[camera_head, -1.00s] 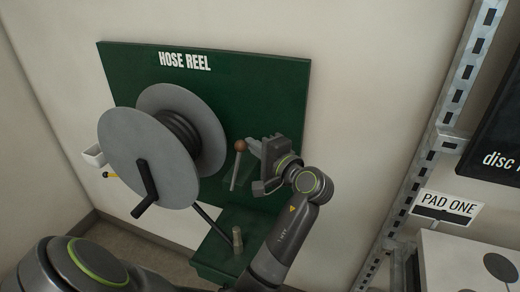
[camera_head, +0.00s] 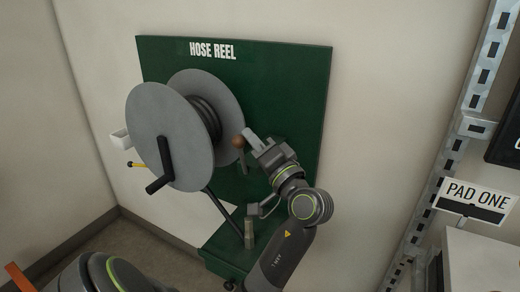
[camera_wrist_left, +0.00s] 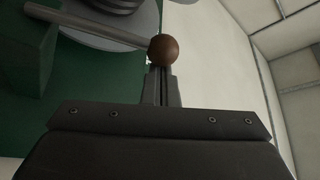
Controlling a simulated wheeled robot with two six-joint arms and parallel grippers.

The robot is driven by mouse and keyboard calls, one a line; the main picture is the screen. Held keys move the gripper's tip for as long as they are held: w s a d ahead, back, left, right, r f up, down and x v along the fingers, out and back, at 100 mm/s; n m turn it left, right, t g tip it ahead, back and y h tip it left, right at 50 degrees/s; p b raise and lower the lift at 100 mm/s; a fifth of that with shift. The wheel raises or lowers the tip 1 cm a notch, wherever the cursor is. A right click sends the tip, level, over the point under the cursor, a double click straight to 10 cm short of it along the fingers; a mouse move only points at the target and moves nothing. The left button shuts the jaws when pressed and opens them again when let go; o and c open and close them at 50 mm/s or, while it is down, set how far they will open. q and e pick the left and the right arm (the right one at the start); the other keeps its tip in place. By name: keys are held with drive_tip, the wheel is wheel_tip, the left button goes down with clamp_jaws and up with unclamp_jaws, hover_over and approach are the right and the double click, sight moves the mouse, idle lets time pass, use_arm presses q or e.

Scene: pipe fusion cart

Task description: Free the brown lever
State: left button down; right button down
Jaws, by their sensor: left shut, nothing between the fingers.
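The brown lever has a brown ball knob (camera_head: 238,142) on a grey rod and stands in front of the green board, right of the hose reel. In the left wrist view the knob (camera_wrist_left: 164,50) is right at my fingertips, with its rod running up to the left. My left gripper (camera_head: 251,139) is shut with nothing between its fingers, its tips beside the knob; I cannot tell whether they touch it. It comes from the lower right. The lever's lower end is partly behind the gripper. My right gripper is not in view.
The grey hose reel (camera_head: 165,135) with a black crank (camera_head: 161,171) stands close on the left. A green ledge (camera_head: 225,255) with a small upright peg (camera_head: 249,235) lies below. The board (camera_head: 310,110) is bare at right. A PAD ONE sign (camera_head: 478,192) stands far right.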

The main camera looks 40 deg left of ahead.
use_arm(q)
drive_tip(key=shift+s+d+f+n+g+y+b, duration=0.2)
drive_tip(key=shift+s+n+g+y+b, duration=0.1)
drive_tip(key=shift+s+n+b, duration=0.45)
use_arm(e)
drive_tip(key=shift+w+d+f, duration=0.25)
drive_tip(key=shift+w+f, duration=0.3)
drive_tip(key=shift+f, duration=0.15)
use_arm(q)
drive_tip(key=shift+w, duration=0.15)
